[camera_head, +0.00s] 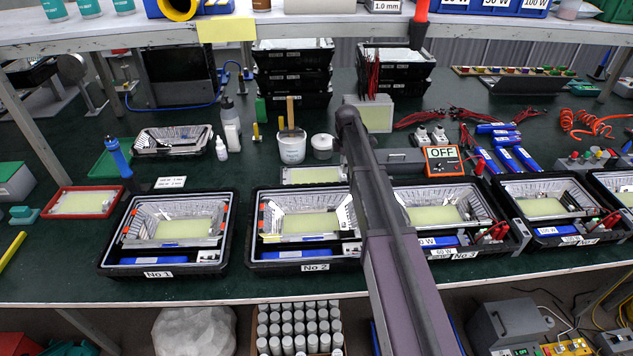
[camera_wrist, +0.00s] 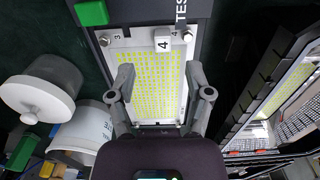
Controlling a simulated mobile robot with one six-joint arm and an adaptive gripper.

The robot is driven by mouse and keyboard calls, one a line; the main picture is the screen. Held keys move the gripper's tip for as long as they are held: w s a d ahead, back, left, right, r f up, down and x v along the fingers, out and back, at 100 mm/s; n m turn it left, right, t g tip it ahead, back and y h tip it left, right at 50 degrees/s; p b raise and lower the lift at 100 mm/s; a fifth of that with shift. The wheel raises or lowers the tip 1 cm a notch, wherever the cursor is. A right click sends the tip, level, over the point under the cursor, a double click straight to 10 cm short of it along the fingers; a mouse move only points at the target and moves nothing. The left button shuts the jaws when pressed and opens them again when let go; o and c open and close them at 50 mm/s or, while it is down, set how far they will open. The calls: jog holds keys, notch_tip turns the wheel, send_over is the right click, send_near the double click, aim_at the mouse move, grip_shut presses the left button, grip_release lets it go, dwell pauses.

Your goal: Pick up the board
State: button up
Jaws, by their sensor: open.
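In the wrist view, a white board (camera_wrist: 158,88) with a grid of yellow LEDs lies on a dark fixture marked TEST. It has screws near its upper corners, and a small white block marked 4 stands at its top edge. My gripper (camera_wrist: 160,80) is open, with one finger over each long side of the board. I cannot tell whether the fingers touch it. What appears to be the same board (camera_head: 313,175) lies behind the No 2 housing in the head view. My arm hides the gripper there.
A white tub (camera_head: 291,147) and a lidded jar (camera_head: 322,146) stand close behind the board. The No 2 housing (camera_head: 305,263) is in front, with similar housings alongside. An orange meter (camera_head: 444,160) stands to the right. A shelf (camera_head: 270,27) with goods crosses above the bench.

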aim_at(342, 176)
jog(key=shift+f, duration=0.1)
dwell(0.3)
jog(key=f+b, duration=0.4)
jog(key=b, duration=0.1)
jog(key=shift+s+a+f, duration=0.15)
jog(key=shift+s+f, duration=0.05)
jog(key=shift+f, duration=0.2)
dwell(0.5)
jog(key=shift+o, duration=0.5)
grip_shut()
